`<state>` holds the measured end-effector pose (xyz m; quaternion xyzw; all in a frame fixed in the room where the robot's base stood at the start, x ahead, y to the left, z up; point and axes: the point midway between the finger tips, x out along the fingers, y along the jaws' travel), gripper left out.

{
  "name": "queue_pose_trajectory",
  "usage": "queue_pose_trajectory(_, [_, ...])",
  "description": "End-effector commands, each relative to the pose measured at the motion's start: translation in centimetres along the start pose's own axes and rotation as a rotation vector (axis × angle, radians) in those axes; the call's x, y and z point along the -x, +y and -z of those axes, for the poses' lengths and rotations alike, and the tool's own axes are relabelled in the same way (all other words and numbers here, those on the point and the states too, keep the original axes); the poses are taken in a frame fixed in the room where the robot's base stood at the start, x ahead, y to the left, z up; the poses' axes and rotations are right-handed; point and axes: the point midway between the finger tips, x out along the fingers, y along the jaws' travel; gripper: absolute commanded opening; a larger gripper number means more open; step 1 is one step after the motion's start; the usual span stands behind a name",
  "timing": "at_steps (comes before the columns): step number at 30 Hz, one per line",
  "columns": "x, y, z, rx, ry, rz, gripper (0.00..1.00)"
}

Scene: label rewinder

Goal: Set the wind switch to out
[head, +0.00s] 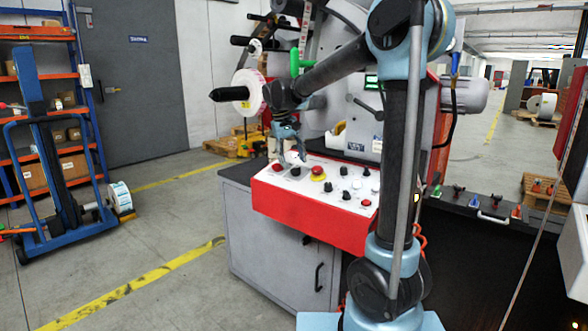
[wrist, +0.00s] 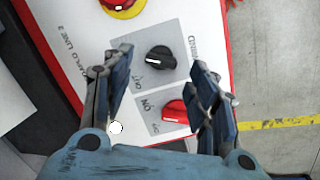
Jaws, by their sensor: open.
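The wind switch (wrist: 160,58) is a black rotary knob on a grey label plate on the white panel in the wrist view. Its white mark shows at the knob's left end; "OUT" is printed just below it, and the lettering at its right is partly legible. My gripper (wrist: 162,60) is open, its two blue fingers to the left and right of the knob in the picture, with nothing held. Whether they touch it I cannot tell. In the head view my gripper (head: 290,146) hangs over the left end of the control panel (head: 306,217).
A red knob (wrist: 175,112) marked "ON" sits just below the wind switch, between the fingers. A red emergency stop on a yellow ring (wrist: 121,6) is above. Several other knobs and buttons cover the panel's right part. Open floor lies left of the cabinet (head: 270,245).

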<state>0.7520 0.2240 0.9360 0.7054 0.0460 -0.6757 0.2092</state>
Motion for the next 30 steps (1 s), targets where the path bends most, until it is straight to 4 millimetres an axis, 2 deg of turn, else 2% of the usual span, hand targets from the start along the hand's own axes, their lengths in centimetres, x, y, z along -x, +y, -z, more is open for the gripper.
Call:
queue_pose_trajectory(3, [-1.7,0.0,0.0,0.0,0.0,0.0,0.53])
queue_pose_trajectory(7, [-2.8,0.0,0.0,0.001,0.0,0.0,0.53])
queue_pose_trajectory(19, [-3.5,0.0,0.0,0.001,0.0,0.0,0.53])
queue_pose_trajectory(20, [-3.5,0.0,0.0,0.001,0.0,0.0,0.51])
queue_pose_trajectory(25, [-3.5,0.0,0.0,0.001,0.0,0.0,0.13])
queue_pose_trajectory(26, [-3.5,-0.1,0.0,0.001,0.0,0.0,0.09])
queue_pose_trajectory(30, [-3.5,-0.1,0.0,0.002,0.0,0.0,0.09])
